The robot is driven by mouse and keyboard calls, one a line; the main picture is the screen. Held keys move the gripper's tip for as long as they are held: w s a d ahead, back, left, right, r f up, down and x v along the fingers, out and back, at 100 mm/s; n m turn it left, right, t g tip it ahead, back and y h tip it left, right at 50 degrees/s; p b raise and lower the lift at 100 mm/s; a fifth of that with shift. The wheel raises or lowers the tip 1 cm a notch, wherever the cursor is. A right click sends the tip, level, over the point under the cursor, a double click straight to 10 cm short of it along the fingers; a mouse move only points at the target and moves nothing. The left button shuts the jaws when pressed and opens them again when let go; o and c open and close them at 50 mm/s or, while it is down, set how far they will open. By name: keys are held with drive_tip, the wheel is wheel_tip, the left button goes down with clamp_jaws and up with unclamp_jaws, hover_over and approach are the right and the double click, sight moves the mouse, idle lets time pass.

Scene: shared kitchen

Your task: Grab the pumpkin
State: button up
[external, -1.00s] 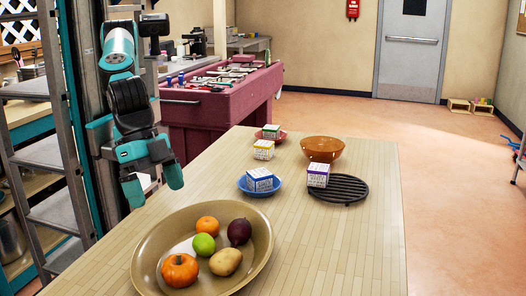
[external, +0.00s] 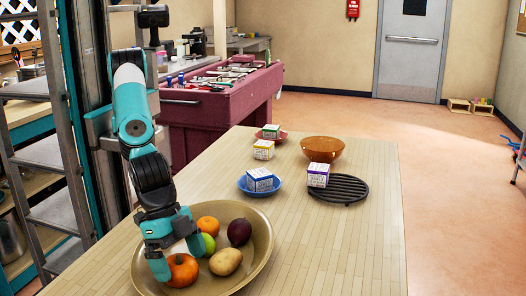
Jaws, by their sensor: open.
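The orange pumpkin (external: 182,270) with a short stem lies at the near left inside a wide tan bowl (external: 262,250) at the table's near end. My gripper (external: 178,259) is open and points down over the bowl at the pumpkin. One teal finger is at the pumpkin's left side, and the other is above and to its right. I cannot tell whether either finger touches it. My gripper partly hides the pumpkin's top and the lime.
The bowl also holds an orange (external: 208,224), a lime (external: 208,243), a potato (external: 226,262) and a dark onion (external: 240,232) close by. Farther back are small boxes on plates, a black trivet (external: 346,190) and a brown bowl (external: 322,149). The table's right side is clear.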

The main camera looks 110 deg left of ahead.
drive_tip(key=c, duration=0.9)
drive_tip(key=shift+o, duration=0.2)
drive_tip(key=shift+r, duration=0.1)
